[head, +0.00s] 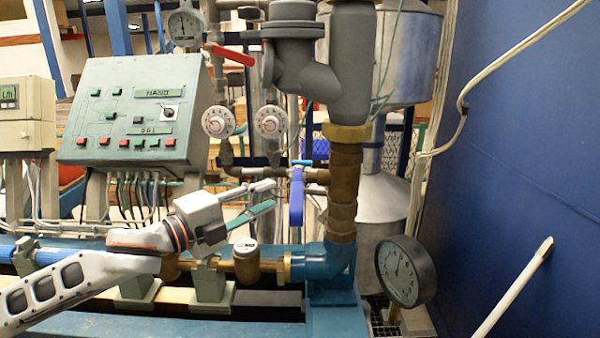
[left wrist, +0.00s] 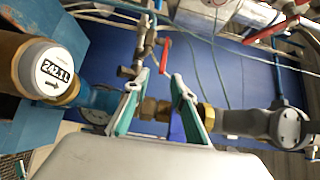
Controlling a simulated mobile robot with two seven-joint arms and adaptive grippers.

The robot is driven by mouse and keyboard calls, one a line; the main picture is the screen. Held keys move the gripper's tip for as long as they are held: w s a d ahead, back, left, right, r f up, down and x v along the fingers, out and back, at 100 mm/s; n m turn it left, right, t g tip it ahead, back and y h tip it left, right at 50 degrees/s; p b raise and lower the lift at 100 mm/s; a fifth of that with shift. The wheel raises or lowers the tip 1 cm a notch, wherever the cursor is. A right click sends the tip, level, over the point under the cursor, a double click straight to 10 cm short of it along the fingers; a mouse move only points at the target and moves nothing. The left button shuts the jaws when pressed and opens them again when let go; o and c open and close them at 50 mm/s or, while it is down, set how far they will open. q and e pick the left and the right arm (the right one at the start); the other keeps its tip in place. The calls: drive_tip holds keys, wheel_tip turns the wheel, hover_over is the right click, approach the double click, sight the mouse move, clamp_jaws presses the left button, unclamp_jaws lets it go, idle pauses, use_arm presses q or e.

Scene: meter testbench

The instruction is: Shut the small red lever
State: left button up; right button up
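A red lever (head: 230,54) sticks out to the right from a vertical pipe below the upper gauge in the head view. In the left wrist view a small red lever (left wrist: 165,54) sits on a thin pipe fitting, beyond the fingertips; I cannot tell if it is the same one. My left gripper (head: 272,195) is open and empty, its two fingers pointing right toward the blue lever (head: 297,196). In the left wrist view its fingers (left wrist: 160,84) are apart, with the small red lever beyond the gap.
A green control box (head: 135,115) stands at the left. A brass meter (head: 246,262) lies under my left gripper, and a round gauge (head: 405,270) is at the lower right. A larger red handle (left wrist: 270,30) shows in the left wrist view. A blue wall (head: 530,150) bounds the right.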

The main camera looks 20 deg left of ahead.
use_arm(q)
drive_tip(key=p+x, duration=0.1)
drive_tip(key=x, duration=0.7)
drive_tip(key=shift+w+r, duration=0.15)
drive_tip(key=shift+r, duration=0.05)
use_arm(e)
drive_tip(key=shift+s+r, duration=0.25)
drive_tip(key=shift+s, duration=0.15)
use_arm(q)
drive_tip(key=shift+a, duration=0.1)
clamp_jaws()
use_arm(e)
drive_tip(key=shift+f+g, duration=0.15)
drive_tip(key=shift+g, duration=0.15)
